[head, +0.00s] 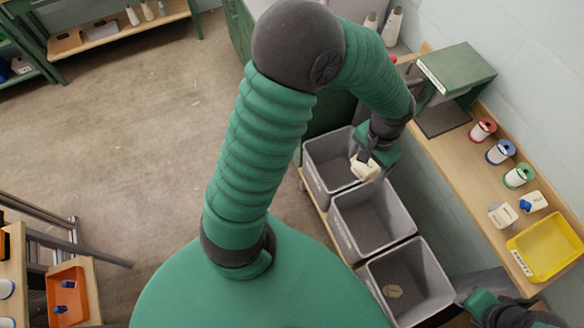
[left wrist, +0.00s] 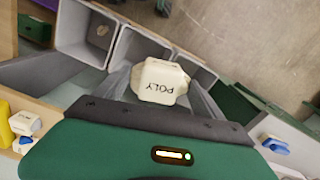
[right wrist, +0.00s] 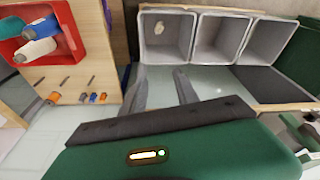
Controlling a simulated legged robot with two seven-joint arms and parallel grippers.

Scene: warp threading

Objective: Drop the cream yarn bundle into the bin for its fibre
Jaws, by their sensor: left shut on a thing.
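The cream yarn bundle (head: 364,169), labelled POLY in the left wrist view (left wrist: 161,82), is held in my left gripper (head: 368,157), which is shut on it. The bundle appears above the row of grey bins, near the wall between the far bin (head: 322,148) and the middle bin (head: 345,224); its exact height is unclear. The near bin (head: 375,275) has a small cream piece (head: 393,291) on its floor. Labels on the bin fronts are too small to read. My right gripper (right wrist: 160,82) is open and empty, at the lower right of the head view.
A wooden bench along the wall bears red, blue and green-trimmed spools (head: 500,152), another cream bundle (head: 502,214), a blue-and-white bundle (head: 533,202), a yellow tray (head: 519,253) and a green stand (head: 458,66). A red tray (right wrist: 67,12) shows in the right wrist view.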

